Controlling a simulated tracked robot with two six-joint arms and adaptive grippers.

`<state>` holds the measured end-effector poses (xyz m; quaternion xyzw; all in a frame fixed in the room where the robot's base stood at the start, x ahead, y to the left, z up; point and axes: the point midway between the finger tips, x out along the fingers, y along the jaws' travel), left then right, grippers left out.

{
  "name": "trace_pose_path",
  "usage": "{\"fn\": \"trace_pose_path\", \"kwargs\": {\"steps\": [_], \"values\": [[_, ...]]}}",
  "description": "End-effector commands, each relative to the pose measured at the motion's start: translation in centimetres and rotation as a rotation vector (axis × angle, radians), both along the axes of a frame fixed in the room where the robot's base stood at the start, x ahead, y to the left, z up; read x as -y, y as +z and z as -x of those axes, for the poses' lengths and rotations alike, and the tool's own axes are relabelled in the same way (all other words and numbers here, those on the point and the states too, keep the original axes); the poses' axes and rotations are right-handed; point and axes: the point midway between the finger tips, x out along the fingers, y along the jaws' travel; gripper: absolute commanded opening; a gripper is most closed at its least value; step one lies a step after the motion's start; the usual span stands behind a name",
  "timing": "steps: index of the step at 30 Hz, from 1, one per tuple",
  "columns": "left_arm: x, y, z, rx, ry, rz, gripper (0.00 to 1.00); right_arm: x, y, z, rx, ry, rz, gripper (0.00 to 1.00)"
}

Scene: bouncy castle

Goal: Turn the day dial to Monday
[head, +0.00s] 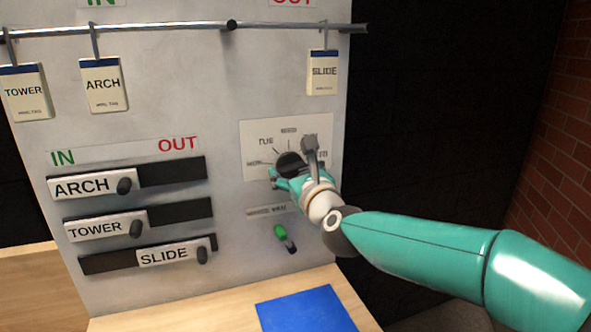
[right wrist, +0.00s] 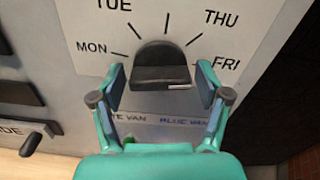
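The black day dial (head: 289,162) sits on a white plate on the upright grey panel. In the right wrist view the dial (right wrist: 162,68) shows large, with MON, TUE, THU and FRI printed in an arc around it and marker lines between. A small pale mark shows on its lower right front; I cannot tell which day it points to. My right gripper (right wrist: 160,88) is open, with one finger on each side of the dial and visible gaps to it. In the head view the right gripper (head: 293,165) partly covers the dial and the FRI side. My left gripper is not in view.
Left of the dial are the ARCH slider (head: 92,184) and TOWER slider (head: 105,226), at left, and the SLIDE slider (head: 170,254), at right. A green-tipped switch (head: 281,233) is below the dial. Tags hang from a rail (head: 170,27) above. A blue mat (head: 305,312) lies below.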

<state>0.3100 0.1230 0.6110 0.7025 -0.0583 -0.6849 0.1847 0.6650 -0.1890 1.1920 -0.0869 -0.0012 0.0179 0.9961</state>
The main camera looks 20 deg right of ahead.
Motion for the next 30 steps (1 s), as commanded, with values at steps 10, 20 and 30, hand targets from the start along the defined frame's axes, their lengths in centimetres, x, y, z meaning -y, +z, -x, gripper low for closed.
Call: {"fn": "trace_pose_path", "kwargs": {"steps": [10, 20, 30], "values": [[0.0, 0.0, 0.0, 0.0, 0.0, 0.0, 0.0, 0.0, 0.0, 0.0, 0.0, 0.001, 0.002, 0.28], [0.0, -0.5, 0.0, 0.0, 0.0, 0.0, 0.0, -0.1, -0.1, 0.1, 0.003, 0.002, 0.079, 0.28], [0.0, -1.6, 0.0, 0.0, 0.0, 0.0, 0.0, -0.2, -0.1, 0.1, 0.013, 0.003, 0.329, 0.28]]}}
